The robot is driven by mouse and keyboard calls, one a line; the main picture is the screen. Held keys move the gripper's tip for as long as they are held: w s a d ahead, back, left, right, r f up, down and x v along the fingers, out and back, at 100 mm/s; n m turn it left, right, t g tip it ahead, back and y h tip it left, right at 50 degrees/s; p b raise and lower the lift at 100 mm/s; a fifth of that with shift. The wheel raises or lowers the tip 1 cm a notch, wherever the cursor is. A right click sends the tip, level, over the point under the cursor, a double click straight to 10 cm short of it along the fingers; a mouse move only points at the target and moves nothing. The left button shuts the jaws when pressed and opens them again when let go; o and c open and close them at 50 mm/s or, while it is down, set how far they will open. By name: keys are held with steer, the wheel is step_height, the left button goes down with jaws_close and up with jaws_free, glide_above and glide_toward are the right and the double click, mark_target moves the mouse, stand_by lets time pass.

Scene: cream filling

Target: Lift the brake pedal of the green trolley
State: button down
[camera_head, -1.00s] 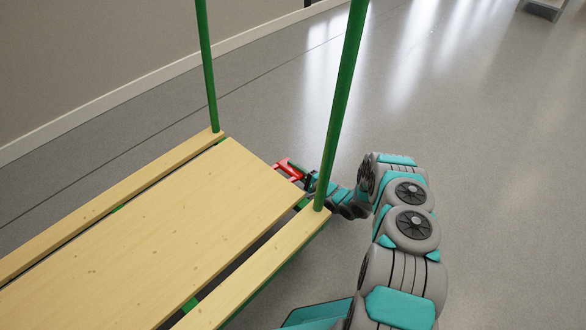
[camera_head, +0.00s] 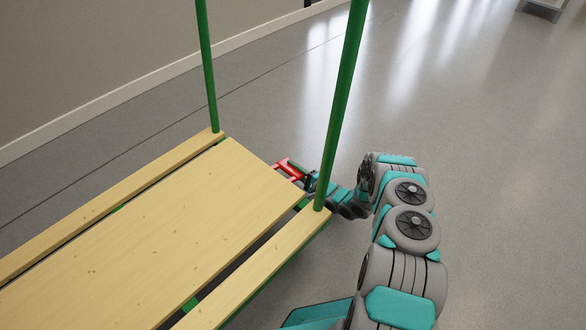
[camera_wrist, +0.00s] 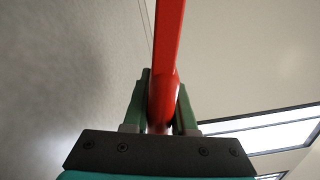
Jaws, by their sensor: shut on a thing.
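The green trolley has a pale wooden deck (camera_head: 190,225) and upright green posts (camera_head: 340,110). Its red brake pedal (camera_head: 289,168) sticks out past the deck's far right end, beside the green post. My gripper (camera_head: 310,181) is at the pedal's right side, partly hidden by the post. In the wrist view my gripper (camera_wrist: 161,108) has a finger on each side of the red pedal bar (camera_wrist: 167,50) and is shut on it. The bar runs up out of the picture between the fingers. The pedal's lower part is hidden by the deck.
A grey wall (camera_head: 90,60) with a white skirting runs behind the trolley on the left. The grey floor (camera_head: 500,170) to the right is clear. A small piece of metal furniture (camera_head: 543,9) stands far off at the top right.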

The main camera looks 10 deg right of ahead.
steer(key=shift+r, duration=0.1)
stand_by(0.3)
steer(key=shift+w+d+r+n, duration=0.1)
steer(key=shift+d+r+n, duration=0.05)
steer(key=shift+r+n, duration=0.5)
steer(key=shift+w+d+r+n, duration=0.1)
steer(key=shift+r+n, duration=0.45)
steer(key=shift+r, duration=0.2)
step_height(320, 180, up, 3)
steer(key=shift+f+n, duration=0.2)
steer(key=shift+n, duration=0.8)
steer(key=shift+s+a+r+n, duration=0.1)
steer(key=shift+r+n, duration=0.4)
steer(key=shift+r, duration=0.1)
steer(key=shift+s+a+r+p, duration=0.15)
steer(key=shift+r+p, duration=0.25)
steer(key=shift+r, duration=0.15)
steer(key=c, duration=0.7)
jaws_free()
